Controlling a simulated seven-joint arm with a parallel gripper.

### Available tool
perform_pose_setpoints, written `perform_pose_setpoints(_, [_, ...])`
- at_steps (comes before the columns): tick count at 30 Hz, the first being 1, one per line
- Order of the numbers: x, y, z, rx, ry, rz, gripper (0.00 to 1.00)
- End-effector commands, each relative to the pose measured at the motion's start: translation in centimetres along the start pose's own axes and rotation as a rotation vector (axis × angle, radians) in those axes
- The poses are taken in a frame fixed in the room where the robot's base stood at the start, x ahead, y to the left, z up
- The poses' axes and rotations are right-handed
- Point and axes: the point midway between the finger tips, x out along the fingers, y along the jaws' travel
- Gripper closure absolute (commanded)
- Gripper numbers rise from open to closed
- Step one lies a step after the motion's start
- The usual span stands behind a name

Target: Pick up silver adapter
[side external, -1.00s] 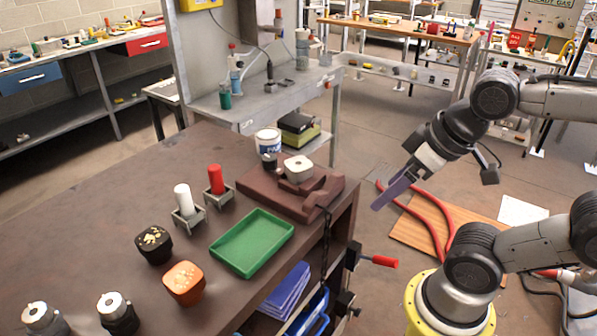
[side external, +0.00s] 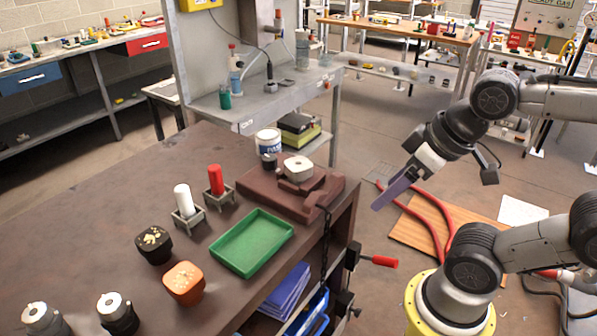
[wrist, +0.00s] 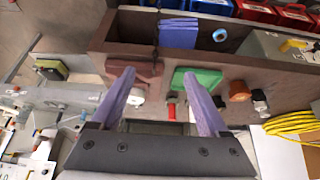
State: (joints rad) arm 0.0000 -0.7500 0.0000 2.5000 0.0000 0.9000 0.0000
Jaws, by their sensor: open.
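A silver-white adapter (side external: 298,168) sits on a stepped brown block (side external: 262,190) at the workbench's right part. Two more silver-topped dark pieces, a left one (side external: 42,316) and a right one (side external: 116,312), stand at the bench's front left; I cannot tell from looks alone which is the named adapter. My gripper (side external: 379,204), with purple fingers, is open and empty in the air right of the bench, apart from everything. In the wrist view my gripper (wrist: 159,74) shows its fingers spread wide, and a pale round piece (wrist: 138,97) shows beside the left finger.
A green tray (side external: 252,243) lies on the bench in front of the block. A red cylinder (side external: 215,178) and a white cylinder (side external: 182,200) stand in small holders. A black pot (side external: 154,245), an orange pot (side external: 184,283) and a white-labelled jar (side external: 268,141) stand nearby. A red-handled clamp (side external: 378,261) juts from the bench edge.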

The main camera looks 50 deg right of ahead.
Motion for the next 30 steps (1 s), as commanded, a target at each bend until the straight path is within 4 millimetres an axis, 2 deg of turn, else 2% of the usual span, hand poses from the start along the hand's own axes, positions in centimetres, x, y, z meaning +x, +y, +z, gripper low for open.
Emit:
perform_pose_setpoints(3, [0.0, 0.0, 0.0, 0.0, 0.0, 0.0, 0.2])
perform_pose_setpoints(6, [0.0, 0.0, 0.0, 0.0, 0.0, 0.0, 0.02])
perform_pose_setpoints(7, [0.0, 0.0, 0.0, 0.0, 0.0, 0.0, 0.0])
perform_pose_setpoints(15, [0.0, 0.0, 0.0, -0.02, 0.0, 0.0, 0.0])
perform_pose_setpoints(20, [-0.6, 0.0, 0.3, -0.174, -0.028, -0.003, 0.0])
perform_pose_setpoints(23, [-2.3, 0.0, -1.3, -0.34, -0.034, -0.006, 0.0])
perform_pose_setpoints(30, [-5.2, 0.6, -8.4, -0.746, -0.135, -0.042, 0.0])
